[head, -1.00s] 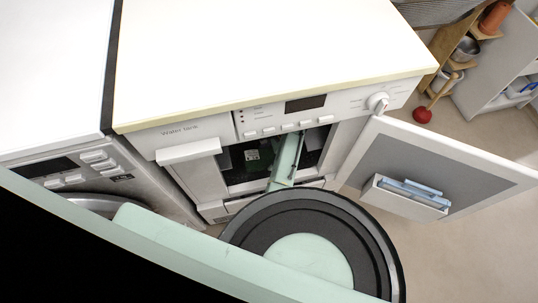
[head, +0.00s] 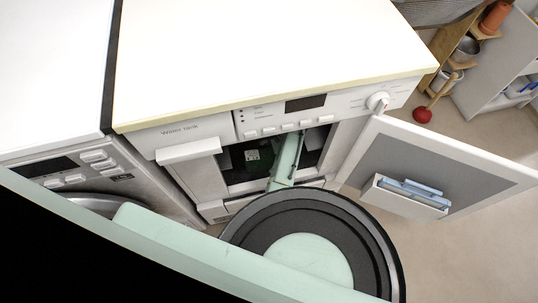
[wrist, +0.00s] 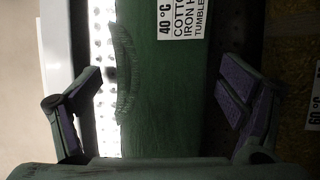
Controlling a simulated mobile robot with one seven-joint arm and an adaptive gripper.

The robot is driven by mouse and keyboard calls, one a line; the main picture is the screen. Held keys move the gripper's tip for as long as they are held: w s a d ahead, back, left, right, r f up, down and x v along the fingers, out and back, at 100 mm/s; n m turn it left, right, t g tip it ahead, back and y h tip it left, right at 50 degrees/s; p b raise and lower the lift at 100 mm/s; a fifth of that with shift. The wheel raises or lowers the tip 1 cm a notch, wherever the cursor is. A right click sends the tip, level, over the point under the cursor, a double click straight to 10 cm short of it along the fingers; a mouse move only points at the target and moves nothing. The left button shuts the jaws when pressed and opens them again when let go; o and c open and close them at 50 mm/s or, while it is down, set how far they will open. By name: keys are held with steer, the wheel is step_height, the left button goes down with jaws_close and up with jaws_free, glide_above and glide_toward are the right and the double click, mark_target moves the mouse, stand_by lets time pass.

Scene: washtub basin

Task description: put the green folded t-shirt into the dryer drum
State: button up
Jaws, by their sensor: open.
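The green folded t-shirt (wrist: 160,80) fills the middle of the wrist view, with a white care label reading 40 °C cotton. It lies in the dryer drum, whose perforated metal wall (wrist: 103,45) shows beside it. In the head view the label (head: 252,155) shows small inside the dark opening. My gripper (wrist: 163,108) is open, one finger on each side of the shirt, and is not closed on it. In the head view my arm reaches through the dryer's opening and my fingers are hidden inside.
A yellowish-brown textile (wrist: 298,60) with a 60 °C label lies right of the shirt in the wrist view. The dryer door (head: 440,165) stands open to the right, with a pocket of blue items (head: 410,190). A second machine (head: 95,175) stands left. A red plunger (head: 422,115) is on the floor.

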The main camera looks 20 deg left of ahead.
steer(key=v, duration=0.7)
steer(key=shift+a, duration=0.1)
steer(key=shift+r, duration=0.4)
